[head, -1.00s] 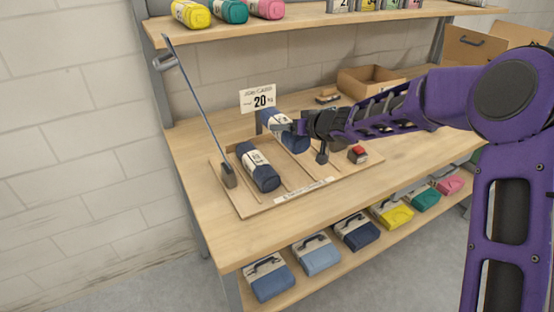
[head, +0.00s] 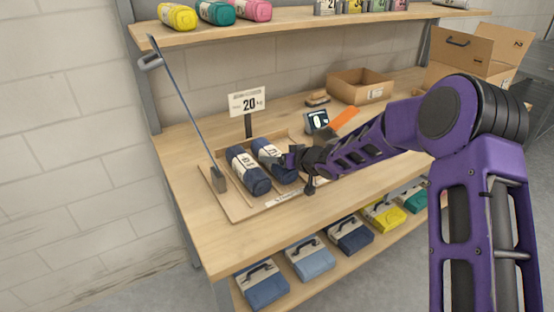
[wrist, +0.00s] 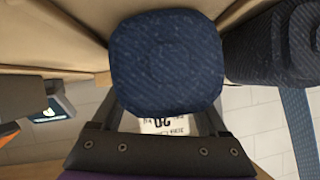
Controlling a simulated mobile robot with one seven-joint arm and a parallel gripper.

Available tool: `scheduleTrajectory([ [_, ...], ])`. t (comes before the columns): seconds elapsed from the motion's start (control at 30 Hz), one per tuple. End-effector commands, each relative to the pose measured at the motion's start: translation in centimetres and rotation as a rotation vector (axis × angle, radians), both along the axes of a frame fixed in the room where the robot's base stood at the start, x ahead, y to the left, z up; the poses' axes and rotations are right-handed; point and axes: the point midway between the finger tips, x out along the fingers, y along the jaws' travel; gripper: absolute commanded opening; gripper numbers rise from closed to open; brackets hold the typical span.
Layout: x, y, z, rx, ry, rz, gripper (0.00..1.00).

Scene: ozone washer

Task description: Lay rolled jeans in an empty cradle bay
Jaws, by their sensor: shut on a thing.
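The wooden cradle (head: 243,212) is a low tray with dividers on the bench. One dark blue jeans roll (head: 247,170) with a white label band lies in its left bay; its end shows at right in the wrist view (wrist: 275,45). My gripper (head: 290,161) is shut on a second dark blue roll (head: 273,158), whose end fills the middle of the wrist view (wrist: 165,62). The held roll is close beside the first, nearly parallel, over or in the bay to its right. I cannot tell whether it touches the cradle floor.
A sign reading 20 (head: 247,102) stands behind the cradle. A slanted rod (head: 188,110) rises at its left. A small screen (head: 317,121), a brush (head: 317,98) and an open cardboard box (head: 361,86) are behind. Shelves above and below hold coloured rolls and folded garments.

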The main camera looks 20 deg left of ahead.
Motion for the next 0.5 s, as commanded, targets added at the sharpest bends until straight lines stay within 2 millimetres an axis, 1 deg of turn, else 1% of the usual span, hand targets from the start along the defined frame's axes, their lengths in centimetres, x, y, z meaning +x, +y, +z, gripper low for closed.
scheduleTrajectory([
  [0.13, 0.02, 0.03, -0.06, 0.002, -0.001, 0.0, 0.0],
  [0.17, -0.01, -0.01, -0.13, 0.0, 0.0, 0.0, 0.8],
  [0.2, 0.0, -0.01, -0.1, 0.0, 0.0, 0.0, 0.88],
  [0.27, -0.01, -0.02, -0.1, 0.0, 0.0, 0.0, 0.98],
  [0.3, 0.0, -0.01, -0.1, 0.0, 0.0, 0.0, 1.0],
  [0.5, 0.0, -0.01, -0.03, 0.0, 0.0, 0.0, 1.0],
])
